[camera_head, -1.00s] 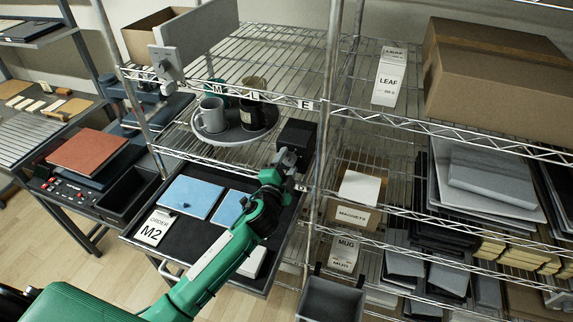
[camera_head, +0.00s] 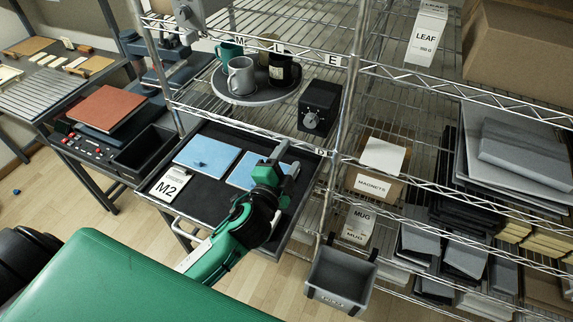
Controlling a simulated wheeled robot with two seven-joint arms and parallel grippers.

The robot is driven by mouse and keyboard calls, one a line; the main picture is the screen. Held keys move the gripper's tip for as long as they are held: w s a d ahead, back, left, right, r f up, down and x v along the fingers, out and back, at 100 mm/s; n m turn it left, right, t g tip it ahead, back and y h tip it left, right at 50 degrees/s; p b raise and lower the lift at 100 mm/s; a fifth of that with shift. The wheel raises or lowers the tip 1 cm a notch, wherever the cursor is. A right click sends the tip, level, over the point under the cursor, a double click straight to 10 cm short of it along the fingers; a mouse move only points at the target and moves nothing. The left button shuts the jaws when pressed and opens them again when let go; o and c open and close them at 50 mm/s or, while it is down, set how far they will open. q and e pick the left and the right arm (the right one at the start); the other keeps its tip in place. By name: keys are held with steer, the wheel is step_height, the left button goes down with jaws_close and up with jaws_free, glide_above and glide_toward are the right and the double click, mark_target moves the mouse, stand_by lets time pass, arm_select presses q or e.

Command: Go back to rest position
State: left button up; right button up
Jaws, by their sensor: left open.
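My left gripper (camera_head: 283,165) is open and empty over the right part of the black drawer tray (camera_head: 211,188), near the second blue pad. My green left arm reaches up to it from the bottom of the view. Part of the right blue pad (camera_head: 243,172) is hidden behind the gripper. My right gripper is not in view.
A round tray (camera_head: 240,98) with a grey mug (camera_head: 241,74), a green mug (camera_head: 228,52) and a black mug (camera_head: 283,70) is on the wire shelf. A black box with a knob (camera_head: 318,108) stands beside it. A grey bin (camera_head: 341,278) hangs at the lower right.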

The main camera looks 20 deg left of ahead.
arm_select(q)
steer(key=shift+s, duration=0.4)
steer(key=s+a+f+n+g, duration=0.1)
steer(key=s+f+n+g, duration=0.1)
steer(key=s+f, duration=0.1)
steer(key=s+a+f+n+g+y, duration=0.1)
steer(key=s+a+f+n+g, duration=0.1)
steer(key=s+f+n+g, duration=0.1)
steer(key=s+a+f+n+g+y, duration=0.1)
steer(key=s+a+f+n+g, duration=0.1)
steer(key=s+f+n, duration=0.1)
steer(key=shift+s+f, duration=0.55)
steer(key=shift+s, duration=0.05)
steer(key=s+d+f+n+g+h, duration=0.1)
steer(key=s+f+n+g, duration=0.2)
steer(key=s, duration=0.4)
steer(key=s+d+f+n+g+h, duration=0.1)
steer(key=s+f+g, duration=0.2)
steer(key=s+g, duration=0.35)
step_height(320, 180, down, 32)
steer(key=s+r, duration=0.1)
steer(key=s, duration=0.1)
steer(key=s+a+f, duration=0.2)
steer(key=s+f, duration=0.7)
steer(key=s+a+f, duration=0.2)
steer(key=s+f, duration=0.7)
steer(key=f, duration=0.1)
steer(key=shift+s+m+y, duration=0.3)
steer(key=shift+s+m, duration=0.05)
steer(key=shift+m, duration=0.05)
